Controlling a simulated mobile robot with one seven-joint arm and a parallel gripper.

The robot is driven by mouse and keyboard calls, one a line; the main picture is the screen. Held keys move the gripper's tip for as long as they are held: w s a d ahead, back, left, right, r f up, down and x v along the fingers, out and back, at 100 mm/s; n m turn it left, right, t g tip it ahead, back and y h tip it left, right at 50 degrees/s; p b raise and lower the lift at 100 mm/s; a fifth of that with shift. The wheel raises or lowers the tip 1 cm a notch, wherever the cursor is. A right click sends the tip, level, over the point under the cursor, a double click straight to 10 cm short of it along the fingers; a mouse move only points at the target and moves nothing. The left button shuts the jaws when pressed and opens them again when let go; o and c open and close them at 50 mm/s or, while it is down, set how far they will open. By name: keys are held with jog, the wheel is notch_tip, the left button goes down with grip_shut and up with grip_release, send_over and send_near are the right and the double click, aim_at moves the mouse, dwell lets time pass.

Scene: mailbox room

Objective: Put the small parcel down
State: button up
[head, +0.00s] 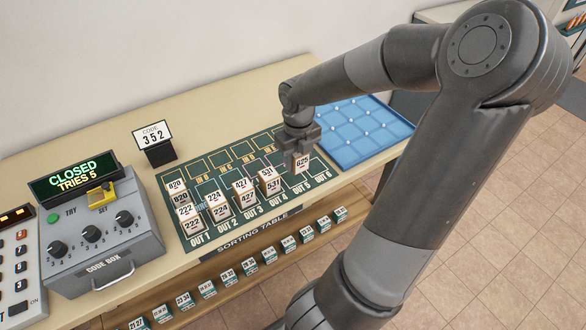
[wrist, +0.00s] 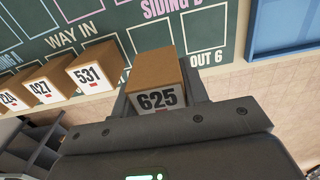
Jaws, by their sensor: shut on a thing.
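The small parcel (head: 302,164) is a brown box with a white label reading 625. My gripper (head: 299,150) is shut on it, over the front row of the green sorting mat (head: 211,178), by the OUT 5 mark. In the wrist view, the parcel (wrist: 156,78) sits between the two dark fingers, its label facing the camera. The OUT 6 mark shows to its right. I cannot tell whether its underside touches the mat.
A blue tray (head: 374,149) lies right of the mat. A code card (head: 153,136) and a code box (head: 104,238) reading CLOSED stand left.

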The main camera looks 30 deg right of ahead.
aim_at(293, 177)
jog(key=shift+w+a+f, duration=0.4)
jog(key=shift+w, duration=0.1)
jog(key=shift+f, duration=2)
jog(key=o, duration=1)
jog(key=shift+f, duration=0.1)
notch_tip(293, 177, up, 12)
jog(key=shift+r, duration=0.15)
